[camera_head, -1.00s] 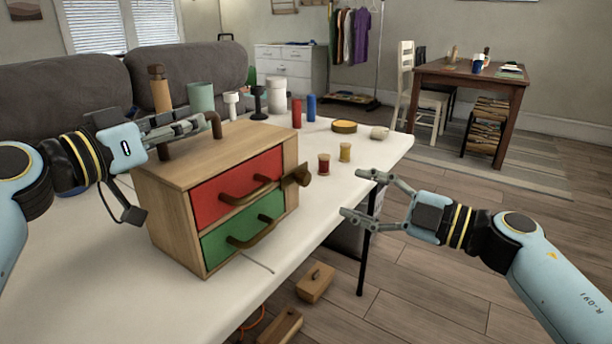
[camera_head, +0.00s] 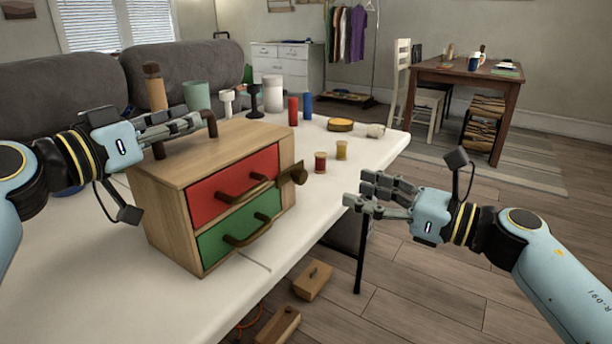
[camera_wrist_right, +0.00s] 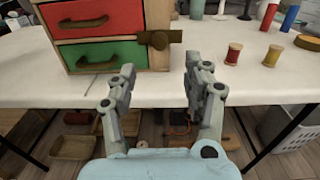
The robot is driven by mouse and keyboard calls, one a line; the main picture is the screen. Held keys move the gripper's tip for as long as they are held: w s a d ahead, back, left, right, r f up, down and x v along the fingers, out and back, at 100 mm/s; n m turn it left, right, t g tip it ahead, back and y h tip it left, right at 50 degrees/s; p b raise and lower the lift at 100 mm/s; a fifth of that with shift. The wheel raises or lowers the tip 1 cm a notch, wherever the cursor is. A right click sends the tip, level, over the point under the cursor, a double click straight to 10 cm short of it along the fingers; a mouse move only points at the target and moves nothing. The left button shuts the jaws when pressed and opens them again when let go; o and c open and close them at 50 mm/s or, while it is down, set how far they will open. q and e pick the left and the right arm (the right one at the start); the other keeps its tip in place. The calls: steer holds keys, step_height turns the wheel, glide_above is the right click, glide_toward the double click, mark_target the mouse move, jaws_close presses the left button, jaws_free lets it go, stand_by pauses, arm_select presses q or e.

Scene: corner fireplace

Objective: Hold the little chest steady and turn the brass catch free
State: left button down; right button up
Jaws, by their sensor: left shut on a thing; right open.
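The little wooden chest (camera_head: 165,217) stands on the white table, with a red drawer (camera_head: 205,204) above a green drawer (camera_head: 215,248). The brass catch (camera_head: 299,173) sits on the chest's right front edge, and it also shows in the right wrist view (camera_wrist_right: 159,40), lying across the edge of the red drawer front. My left gripper (camera_head: 190,124) is shut on the handle (camera_head: 211,124) on top of the chest. My right gripper (camera_head: 355,200) is open and empty, to the right of the chest and apart from the catch. In the right wrist view its fingers (camera_wrist_right: 160,88) point toward the chest's front.
Two thread spools, one red (camera_head: 320,162) and one yellow (camera_head: 341,150), stand right of the chest on the table (camera_head: 330,218). Bottles and cups stand behind it. Wooden boxes (camera_head: 313,282) lie on the floor below.

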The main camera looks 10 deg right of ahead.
mark_target(304, 176)
steer(key=x, duration=1.1)
steer(key=shift+w+a+f, duration=0.15)
steer(key=shift+a, duration=0.05)
jaws_close()
